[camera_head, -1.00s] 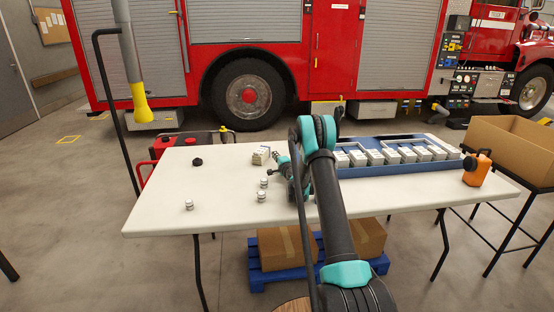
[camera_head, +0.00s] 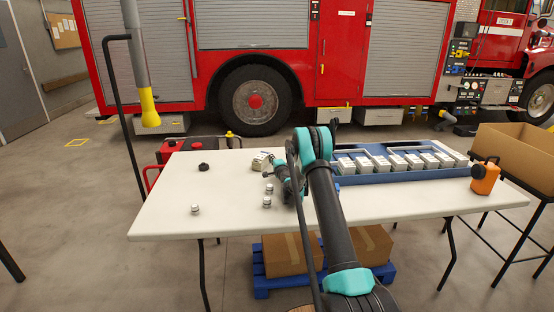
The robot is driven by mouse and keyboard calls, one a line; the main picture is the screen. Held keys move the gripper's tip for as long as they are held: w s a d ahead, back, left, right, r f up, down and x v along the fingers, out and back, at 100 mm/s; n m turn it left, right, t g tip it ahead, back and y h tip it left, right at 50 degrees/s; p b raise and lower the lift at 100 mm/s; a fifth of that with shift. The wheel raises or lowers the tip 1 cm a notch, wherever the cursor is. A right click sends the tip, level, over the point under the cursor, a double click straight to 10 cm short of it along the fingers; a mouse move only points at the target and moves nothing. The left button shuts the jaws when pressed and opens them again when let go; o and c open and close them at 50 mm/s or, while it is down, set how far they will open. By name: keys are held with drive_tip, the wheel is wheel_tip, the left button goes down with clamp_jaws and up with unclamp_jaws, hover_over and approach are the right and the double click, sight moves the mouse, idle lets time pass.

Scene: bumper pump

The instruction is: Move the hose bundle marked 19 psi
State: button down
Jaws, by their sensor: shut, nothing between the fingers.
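Several pale block-shaped bundles (camera_head: 397,162) stand in a row in a blue tray (camera_head: 400,176) at the right back of the white table. One more pale bundle (camera_head: 259,164) lies apart on the table, left of the tray. Their markings are too small to read, so I cannot tell which is 19 psi. My gripper (camera_head: 271,162) is shut and empty, close to the right side of the lone bundle. It partly overlaps that bundle in the picture; whether they touch is unclear. My arm hides the tray's left end.
Small silver pieces (camera_head: 267,202) stand on the table left of my arm. A black knob (camera_head: 203,167) lies further left. An orange container (camera_head: 485,177) stands at the right end. A cardboard box (camera_head: 515,150) stands beyond.

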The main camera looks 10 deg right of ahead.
sight(265, 158)
drive_tip(key=shift+a, duration=1.5)
